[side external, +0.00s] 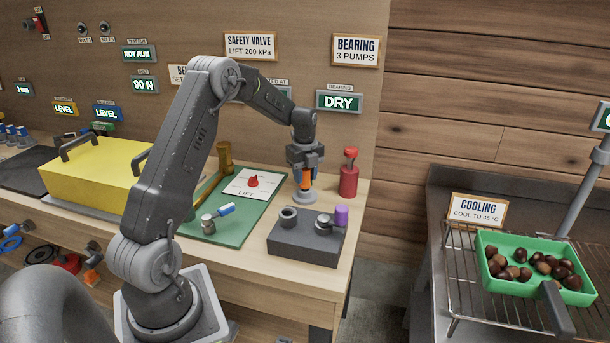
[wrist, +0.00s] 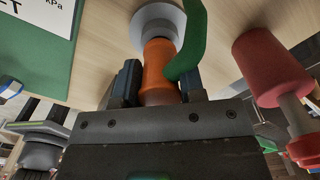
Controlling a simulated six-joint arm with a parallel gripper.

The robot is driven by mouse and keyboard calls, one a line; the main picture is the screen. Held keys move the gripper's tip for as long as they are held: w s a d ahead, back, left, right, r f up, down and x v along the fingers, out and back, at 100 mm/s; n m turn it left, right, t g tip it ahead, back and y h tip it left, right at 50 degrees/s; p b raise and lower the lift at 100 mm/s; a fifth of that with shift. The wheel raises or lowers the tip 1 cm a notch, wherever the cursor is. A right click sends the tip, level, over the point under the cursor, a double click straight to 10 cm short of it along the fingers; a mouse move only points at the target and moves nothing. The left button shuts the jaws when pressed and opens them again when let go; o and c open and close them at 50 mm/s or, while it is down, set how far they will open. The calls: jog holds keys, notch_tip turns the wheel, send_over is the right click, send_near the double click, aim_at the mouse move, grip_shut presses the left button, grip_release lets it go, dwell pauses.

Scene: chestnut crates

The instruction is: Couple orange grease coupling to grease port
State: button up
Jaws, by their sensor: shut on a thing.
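My gripper (side external: 306,170) is shut on the orange grease coupling (side external: 307,183), which is upright near the back right of the bench. In the wrist view the coupling (wrist: 158,66) sits between my gripper's fingers (wrist: 156,86). Its far end is at a round grey base (wrist: 162,22) on the bench; I cannot tell whether they touch. A green hose (wrist: 191,42) curves beside the coupling. A dark grey block (side external: 300,246) in front carries a grey ring (side external: 288,214) and a fitting with a purple knob (side external: 341,215). I cannot tell which part is the grease port.
A red cylinder with a red top (side external: 348,180) stands close right of my gripper. The bearing display (side external: 340,101) reads DRY. The bench ends just right of the block.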

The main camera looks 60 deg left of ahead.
grip_shut()
jog(key=shift+r, duration=0.15)
jog(key=shift+r, duration=1.65)
jog(key=shift+r, duration=0.1)
jog(key=s+d+r, duration=0.9)
jog(key=s+d, duration=0.3)
jog(key=d, duration=0.1)
jog(key=shift+d+r, duration=0.25)
jog(key=shift+r, duration=0.15)
jog(key=shift+f, duration=2.95)
